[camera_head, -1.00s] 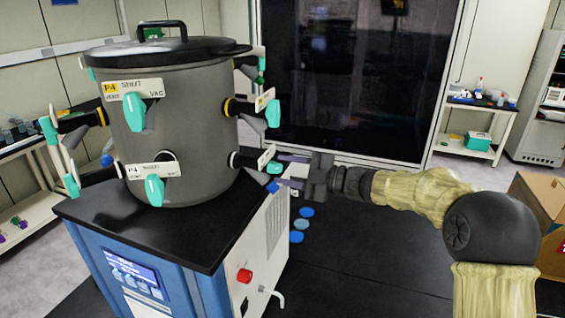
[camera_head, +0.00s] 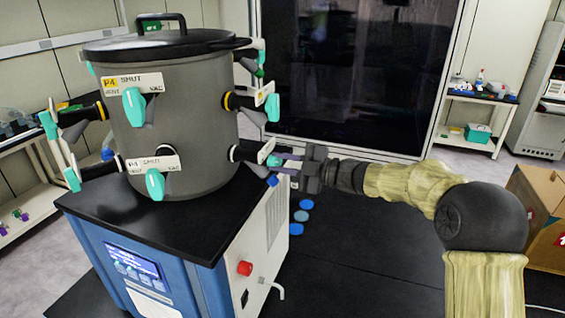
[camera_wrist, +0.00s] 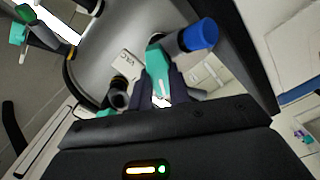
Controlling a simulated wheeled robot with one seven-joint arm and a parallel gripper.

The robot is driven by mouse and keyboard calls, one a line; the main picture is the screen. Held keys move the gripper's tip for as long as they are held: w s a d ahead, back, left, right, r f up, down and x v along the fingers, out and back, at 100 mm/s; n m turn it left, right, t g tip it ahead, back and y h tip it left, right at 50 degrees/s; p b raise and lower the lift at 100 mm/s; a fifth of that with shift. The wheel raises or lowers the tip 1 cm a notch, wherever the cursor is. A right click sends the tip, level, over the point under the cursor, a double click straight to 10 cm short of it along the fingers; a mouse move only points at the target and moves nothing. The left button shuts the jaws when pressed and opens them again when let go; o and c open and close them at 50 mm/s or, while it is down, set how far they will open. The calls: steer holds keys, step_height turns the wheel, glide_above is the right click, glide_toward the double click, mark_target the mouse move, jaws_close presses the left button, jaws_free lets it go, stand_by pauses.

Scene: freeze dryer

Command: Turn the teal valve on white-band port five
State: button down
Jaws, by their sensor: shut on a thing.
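The teal valve (camera_head: 275,160) is on the lower right port of the grey drum, which has a pale band (camera_head: 235,153) near the wall and a white label plate (camera_head: 265,151). My gripper (camera_head: 286,163) reaches it from the right, with its purple fingers on either side of the handle. In the wrist view the teal valve (camera_wrist: 156,60) stands between the dark fingers of my gripper (camera_wrist: 160,85), which are shut on it. The fingers hide its lower part. The label's number cannot be read.
The grey drum (camera_head: 182,105) carries several other teal valves, including the upper right valve (camera_head: 272,107) just above my gripper. A blue cap (camera_wrist: 200,35) sits beside the held valve. Blue discs (camera_head: 301,215) lie on the black floor. A cardboard box (camera_head: 540,215) stands at the right.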

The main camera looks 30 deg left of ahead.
steer(key=shift+r+m+p, duration=0.1)
steer(key=shift+m+p, duration=0.2)
steer(key=m+p, duration=0.2)
steer(key=shift+r+m, duration=0.15)
steer(key=shift+m, duration=0.25)
steer(key=m+p, duration=0.3)
steer(key=shift+r+m, duration=0.1)
steer(key=shift+m, duration=0.2)
steer(key=m+p, duration=0.3)
steer(key=m, duration=0.1)
steer(key=shift+w+p, duration=0.1)
steer(key=shift+p, duration=0.2)
steer(key=shift+m, duration=0.4)
steer(key=c, duration=1.3)
jaws_free()
steer(key=shift+f, duration=0.2)
steer(key=shift+d+f, duration=0.1)
